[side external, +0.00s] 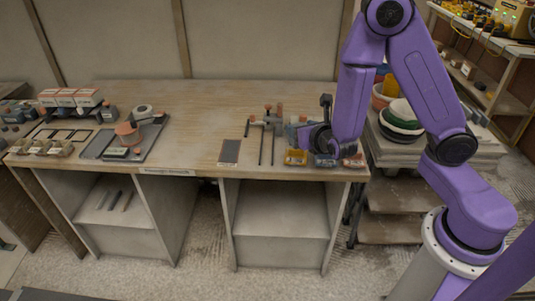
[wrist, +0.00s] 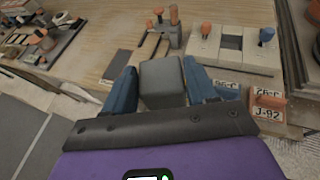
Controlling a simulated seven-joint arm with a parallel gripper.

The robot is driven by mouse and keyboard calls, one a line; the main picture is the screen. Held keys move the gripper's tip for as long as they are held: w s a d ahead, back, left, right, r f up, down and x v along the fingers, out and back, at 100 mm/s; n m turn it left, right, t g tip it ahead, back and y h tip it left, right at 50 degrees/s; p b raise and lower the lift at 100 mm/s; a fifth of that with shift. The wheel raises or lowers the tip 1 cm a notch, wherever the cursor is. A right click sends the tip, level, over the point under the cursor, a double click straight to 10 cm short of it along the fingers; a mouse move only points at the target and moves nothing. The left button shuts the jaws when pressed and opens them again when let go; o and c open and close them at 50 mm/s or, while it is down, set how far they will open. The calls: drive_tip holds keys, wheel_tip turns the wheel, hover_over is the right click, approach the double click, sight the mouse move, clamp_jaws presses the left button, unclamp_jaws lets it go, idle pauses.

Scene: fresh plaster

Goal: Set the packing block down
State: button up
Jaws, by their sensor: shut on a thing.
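The packing block (wrist: 162,82) is a plain dark grey block in the wrist view. It sits between the two blue fingers of my gripper (wrist: 160,88), which is shut on it. The block is over the wooden bench (wrist: 95,30), near the front edge; I cannot tell whether its underside touches anything. In the side external view my gripper is at the right end of the bench (side external: 200,118), and I cannot make out the block there. A dark flat rectangular plate (side external: 229,151) lies on the bench left of my gripper; it also shows in the wrist view (wrist: 118,64).
A pale slotted fixture (wrist: 255,60) lies beyond the right finger. A dark tray with parts (side external: 125,142) is left. The bench middle is clear.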

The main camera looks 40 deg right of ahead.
drive_tip(key=shift+w+f, duration=3.25)
drive_tip(key=shift+w, duration=0.2)
drive_tip(key=shift+w+f, duration=3.25)
drive_tip(key=shift+w, duration=0.2)
drive_tip(key=shift+f, duration=0.1)
drive_tip(key=o, duration=1)
